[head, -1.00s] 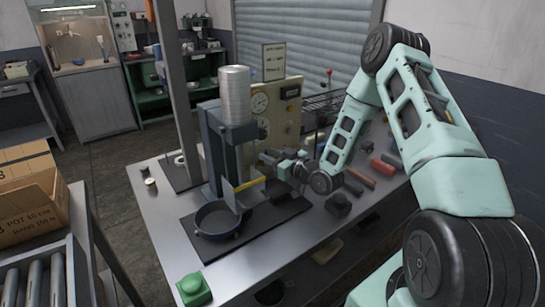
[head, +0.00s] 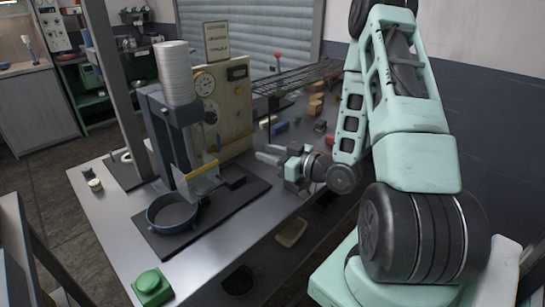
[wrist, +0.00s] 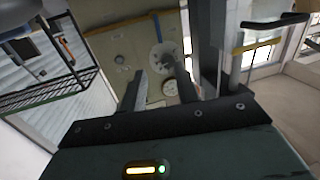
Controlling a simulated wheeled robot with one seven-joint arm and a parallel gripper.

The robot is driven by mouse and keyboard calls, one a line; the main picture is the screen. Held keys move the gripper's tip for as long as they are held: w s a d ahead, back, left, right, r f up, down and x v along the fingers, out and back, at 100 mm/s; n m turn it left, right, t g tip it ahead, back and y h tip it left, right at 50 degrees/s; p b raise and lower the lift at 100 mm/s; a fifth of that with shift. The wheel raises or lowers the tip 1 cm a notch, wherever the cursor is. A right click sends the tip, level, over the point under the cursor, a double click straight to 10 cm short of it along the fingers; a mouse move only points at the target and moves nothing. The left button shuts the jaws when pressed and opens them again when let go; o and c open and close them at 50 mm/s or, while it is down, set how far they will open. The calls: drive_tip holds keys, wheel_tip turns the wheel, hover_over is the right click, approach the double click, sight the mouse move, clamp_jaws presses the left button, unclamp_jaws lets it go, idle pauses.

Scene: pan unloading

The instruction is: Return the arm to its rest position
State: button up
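My gripper (head: 263,153) is at the right of the press, above the bench and apart from it. In the wrist view, its two fingers (wrist: 156,72) stand apart with nothing between them, facing the cream gauge panel. My teal arm is bent upright at the right of the head view. A dark blue round pan (head: 172,214) sits on the black mat below the press (head: 180,130), left of my gripper.
The cream gauge panel (head: 236,108) stands behind the press. A wire rack (head: 300,82) and several small coloured blocks lie further back on the bench. A green button box (head: 152,287) is at the front corner. A grey post rises at the left.

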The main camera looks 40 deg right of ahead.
drive_tip(key=shift+s, duration=0.4)
drive_tip(key=shift+w, duration=0.1)
